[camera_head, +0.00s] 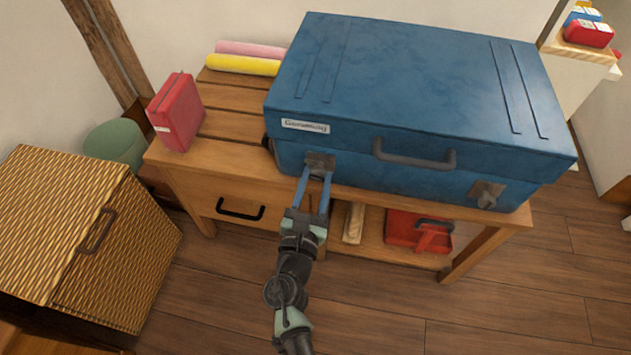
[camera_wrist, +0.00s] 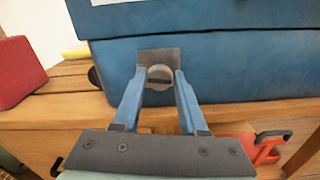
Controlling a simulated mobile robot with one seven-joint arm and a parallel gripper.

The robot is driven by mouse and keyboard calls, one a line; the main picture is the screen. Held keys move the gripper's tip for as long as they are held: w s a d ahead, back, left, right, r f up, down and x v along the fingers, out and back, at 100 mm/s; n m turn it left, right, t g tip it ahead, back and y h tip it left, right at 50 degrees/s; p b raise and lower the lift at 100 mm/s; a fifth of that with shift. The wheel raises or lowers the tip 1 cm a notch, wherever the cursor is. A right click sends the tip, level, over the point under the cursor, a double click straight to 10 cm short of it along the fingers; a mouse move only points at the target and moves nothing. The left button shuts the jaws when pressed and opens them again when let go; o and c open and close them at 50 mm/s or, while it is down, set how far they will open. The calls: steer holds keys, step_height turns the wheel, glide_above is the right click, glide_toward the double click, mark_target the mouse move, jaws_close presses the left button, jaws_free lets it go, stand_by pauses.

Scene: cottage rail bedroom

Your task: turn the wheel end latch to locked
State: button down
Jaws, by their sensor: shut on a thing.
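A large blue suitcase (camera_head: 420,75) lies flat and closed on a wooden bench. Its front has two latches on dark metal plates. The left latch (camera_head: 320,160) is beside the end with a dark round wheel (camera_wrist: 95,77); the right latch (camera_head: 487,194) is free. My gripper (camera_head: 314,175) reaches the left latch from the front. In the wrist view its blue fingers (camera_wrist: 160,85) are shut on the round grey knob of that latch (camera_wrist: 159,73), one finger on each side. A dark slot crosses the knob roughly horizontally. The fingers partly hide the knob in the head view.
The bench (camera_head: 225,160) also bears a red case (camera_head: 176,112) and pink and yellow rolls (camera_head: 243,65). A black suitcase handle (camera_head: 413,160) juts between the latches. A wicker hamper (camera_head: 75,235) stands left; a red item (camera_head: 420,232) sits on the shelf below.

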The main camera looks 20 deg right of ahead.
steer(key=m+b, duration=0.1)
steer(key=m, duration=0.1)
steer(key=m+b, duration=0.2)
steer(key=shift+f+m, duration=0.2)
steer(key=shift+m, duration=0.1)
steer(key=m+b, duration=0.2)
steer(key=m, duration=0.1)
steer(key=shift+s+m, duration=0.1)
steer(key=shift+m, duration=0.2)
steer(key=m+b, duration=0.3)
steer(key=m, duration=0.1)
steer(key=shift+d+f, duration=0.1)
steer(key=shift+f, duration=0.05)
steer(key=shift+m+b, duration=1.2)
steer(key=shift+m, duration=0.9)
steer(key=shift+c, duration=2.4)
jaws_free()
steer(key=shift+r, duration=0.2)
